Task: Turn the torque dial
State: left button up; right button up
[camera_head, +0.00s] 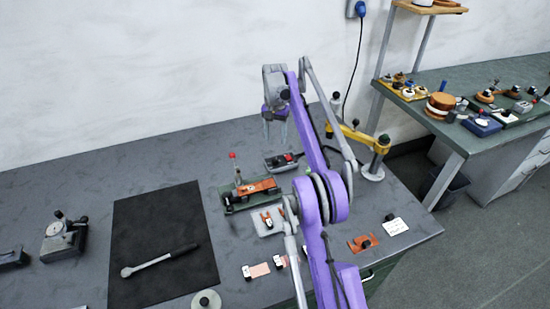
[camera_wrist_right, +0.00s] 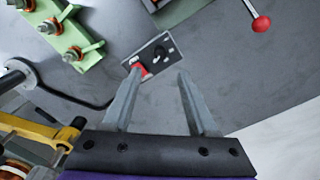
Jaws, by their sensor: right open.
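A small dark box (camera_head: 285,161) with a red part and a black knob stands on the grey bench, right of centre. In the right wrist view the box's black knob (camera_wrist_right: 160,55) shows just beyond my fingertips, with the red part near the left finger. No label is readable, so I cannot confirm that this knob is the torque dial. My right gripper (camera_head: 275,125) is open and empty, pointing down above the back of the bench. In the right wrist view its two fingers (camera_wrist_right: 159,76) are spread apart, with the box beyond them. My left gripper is out of view.
A green fixture with a red-tipped lever (camera_head: 232,156) stands left of the box. A yellow arm on a post (camera_head: 357,137) stands to its right. A wrench (camera_head: 160,260) lies on a black mat (camera_head: 150,220). A grey device (camera_head: 63,240) stands at far left.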

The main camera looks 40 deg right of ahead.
aim_at(275, 160)
notch_tip(275, 160, down, 10)
jog(key=shift+r+b, duration=0.15)
jog(key=shift+b, duration=0.6)
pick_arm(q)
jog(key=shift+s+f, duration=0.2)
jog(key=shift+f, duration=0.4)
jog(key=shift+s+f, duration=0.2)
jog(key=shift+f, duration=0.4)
pick_arm(e)
grip_shut()
